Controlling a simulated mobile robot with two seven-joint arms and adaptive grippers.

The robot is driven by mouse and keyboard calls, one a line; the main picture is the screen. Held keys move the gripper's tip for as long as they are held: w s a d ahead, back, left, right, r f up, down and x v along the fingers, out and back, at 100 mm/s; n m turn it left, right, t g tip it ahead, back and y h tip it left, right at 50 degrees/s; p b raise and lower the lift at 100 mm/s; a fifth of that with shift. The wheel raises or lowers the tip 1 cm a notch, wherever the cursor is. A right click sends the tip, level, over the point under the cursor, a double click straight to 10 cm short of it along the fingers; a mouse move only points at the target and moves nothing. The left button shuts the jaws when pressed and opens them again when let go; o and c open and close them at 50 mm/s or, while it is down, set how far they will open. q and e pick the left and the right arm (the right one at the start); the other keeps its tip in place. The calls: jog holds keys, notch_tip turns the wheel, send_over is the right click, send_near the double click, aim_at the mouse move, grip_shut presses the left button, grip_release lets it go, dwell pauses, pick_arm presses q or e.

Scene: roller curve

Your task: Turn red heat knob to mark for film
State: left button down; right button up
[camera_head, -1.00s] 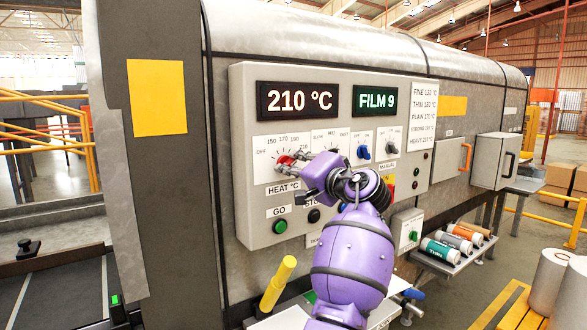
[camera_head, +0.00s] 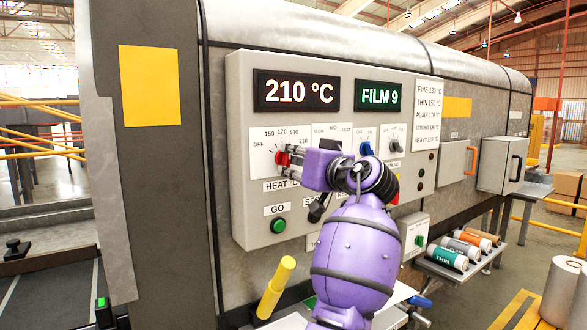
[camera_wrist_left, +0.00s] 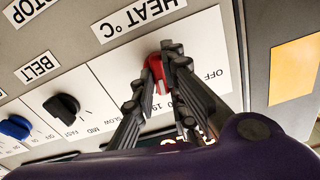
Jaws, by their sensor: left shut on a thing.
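The red heat knob (camera_head: 281,158) sits on the grey control panel (camera_head: 242,205) above the "HEAT °C" label, with marks from OFF to 210 around it. My left gripper (camera_head: 289,158) reaches it from the right and is shut on it. The left wrist view shows the red knob (camera_wrist_left: 155,71) between the two fingers (camera_wrist_left: 159,76); its exact pointing is partly hidden. The heat display (camera_head: 293,91) reads 210 °C and the film display (camera_head: 378,95) reads FILM 9. A printed list (camera_head: 427,115) pairs film names with temperatures, from FINE 130 to HEAVY 210. My right gripper is not in view.
A blue knob (camera_head: 366,148) and a black knob (camera_head: 396,145) are right of my gripper. A green GO button (camera_head: 278,226) is below. Several film rolls, one labelled THIN (camera_head: 447,254), lie on a shelf at right.

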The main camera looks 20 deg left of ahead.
pick_arm(q)
jog(key=n+b, duration=0.1)
jog(key=n, duration=0.2)
jog(key=shift+f+n+b, duration=0.2)
jog(key=shift+n+b, duration=0.2)
jog(key=n+b, duration=0.1)
jog(key=n, duration=0.2)
jog(key=shift+r, duration=0.1)
jog(key=shift+n+b, duration=0.4)
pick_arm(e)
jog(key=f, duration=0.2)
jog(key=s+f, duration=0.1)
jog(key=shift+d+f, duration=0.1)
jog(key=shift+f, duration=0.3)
pick_arm(q)
jog(key=shift+r, duration=0.1)
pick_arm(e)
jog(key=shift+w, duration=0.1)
pick_arm(q)
jog(key=c, duration=2)
grip_release()
jog(key=shift+o, duration=1.2)
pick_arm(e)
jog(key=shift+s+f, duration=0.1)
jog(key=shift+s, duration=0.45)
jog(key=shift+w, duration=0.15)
